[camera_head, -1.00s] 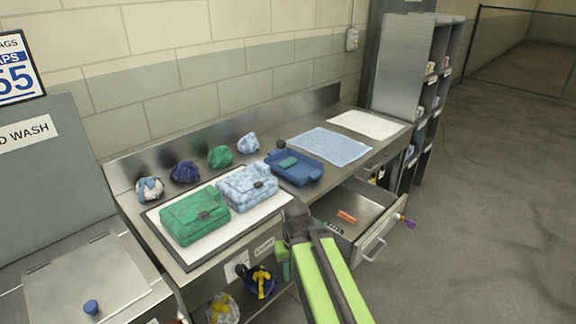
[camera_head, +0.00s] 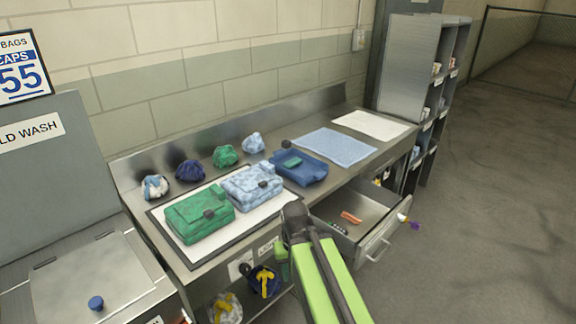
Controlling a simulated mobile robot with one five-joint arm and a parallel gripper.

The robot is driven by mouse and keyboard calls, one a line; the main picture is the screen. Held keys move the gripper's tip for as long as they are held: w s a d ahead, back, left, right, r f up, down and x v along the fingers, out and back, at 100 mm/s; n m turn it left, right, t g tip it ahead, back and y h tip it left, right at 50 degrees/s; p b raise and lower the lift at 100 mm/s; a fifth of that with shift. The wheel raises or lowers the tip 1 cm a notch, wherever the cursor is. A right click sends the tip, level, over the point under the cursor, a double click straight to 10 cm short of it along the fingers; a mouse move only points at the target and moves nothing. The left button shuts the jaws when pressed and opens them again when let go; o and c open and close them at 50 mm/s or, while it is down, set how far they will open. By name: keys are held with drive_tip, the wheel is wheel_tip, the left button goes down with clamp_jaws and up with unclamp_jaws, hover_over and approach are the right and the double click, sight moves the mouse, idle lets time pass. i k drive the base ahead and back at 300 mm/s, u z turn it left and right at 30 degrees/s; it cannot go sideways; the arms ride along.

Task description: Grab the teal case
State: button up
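A small flat teal case (camera_head: 291,162) lies on top of a blue bag (camera_head: 312,172) on the steel counter. The bag is near the middle of the counter, between a light blue patterned bag and a blue mat. My arm, green and black, rises from the bottom of the picture and bends at a dark joint in front of the counter. My gripper (camera_head: 283,268) appears as a small green and dark part below that joint, by the counter's front, apart from the case. Its fingers are too small and hidden to read.
A green bag (camera_head: 198,216) and a light blue patterned bag (camera_head: 252,186) sit on a white board at left. Several rolled bundles stand behind. An open drawer (camera_head: 374,238) with small items juts out right of my arm. A light blue mat (camera_head: 336,147) lies clear.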

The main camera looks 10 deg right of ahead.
sight(289, 164)
drive_tip(key=u, duration=0.7)
drive_tip(key=k, duration=0.1)
drive_tip(key=u, duration=2.9)
drive_tip(key=k, duration=2.1)
drive_tip(key=z, duration=1.5)
drive_tip(key=i, duration=1)
